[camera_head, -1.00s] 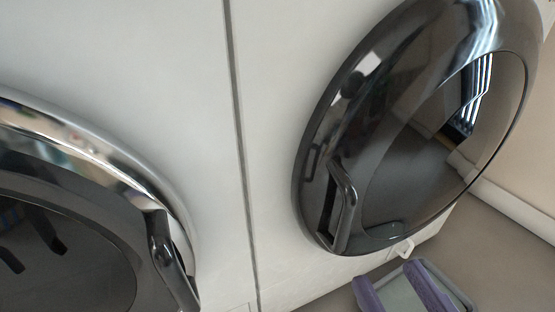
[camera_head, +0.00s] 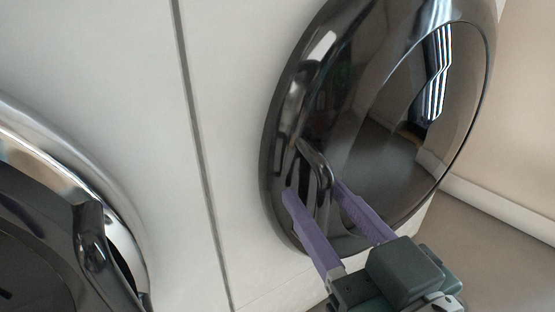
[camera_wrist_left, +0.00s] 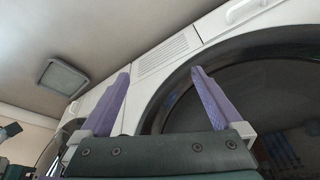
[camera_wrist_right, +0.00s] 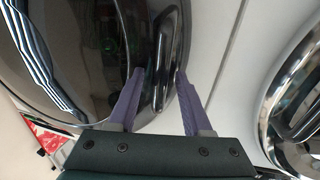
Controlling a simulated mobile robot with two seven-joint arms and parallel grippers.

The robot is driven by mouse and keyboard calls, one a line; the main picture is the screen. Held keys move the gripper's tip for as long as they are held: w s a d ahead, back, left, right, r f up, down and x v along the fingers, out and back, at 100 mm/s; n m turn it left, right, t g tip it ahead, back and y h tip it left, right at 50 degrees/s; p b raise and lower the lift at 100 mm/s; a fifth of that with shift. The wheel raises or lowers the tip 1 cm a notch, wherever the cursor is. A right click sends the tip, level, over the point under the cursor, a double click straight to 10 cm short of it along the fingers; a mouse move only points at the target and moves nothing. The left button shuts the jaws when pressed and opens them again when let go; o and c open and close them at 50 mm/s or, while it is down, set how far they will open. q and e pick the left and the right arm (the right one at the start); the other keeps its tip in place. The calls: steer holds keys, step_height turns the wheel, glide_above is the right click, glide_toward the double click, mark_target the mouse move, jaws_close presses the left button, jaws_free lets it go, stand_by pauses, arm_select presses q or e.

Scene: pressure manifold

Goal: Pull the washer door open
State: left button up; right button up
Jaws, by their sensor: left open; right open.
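The dark, glossy round door (camera_head: 400,130) of the right-hand machine appears closed in the head view. Its curved handle (camera_head: 318,168) is at the door's left edge. My right gripper (camera_head: 312,188) is open, its purple fingers on either side of the handle's lower part; contact cannot be told. In the right wrist view, the handle region lies just beyond and between the fingertips (camera_wrist_right: 160,74). My left gripper (camera_wrist_left: 161,70) is open and empty, outside the head view, with a dark round door (camera_wrist_left: 270,85) behind its right finger.
A second white machine with a chrome-rimmed door (camera_head: 70,170) and dark handle (camera_head: 92,240) stands at left. A narrow seam (camera_head: 195,130) separates the machines. Bare floor (camera_head: 480,240) shows at the lower right.

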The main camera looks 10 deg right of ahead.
steer(key=shift+c, duration=0.4)
jaws_close()
stand_by(0.9)
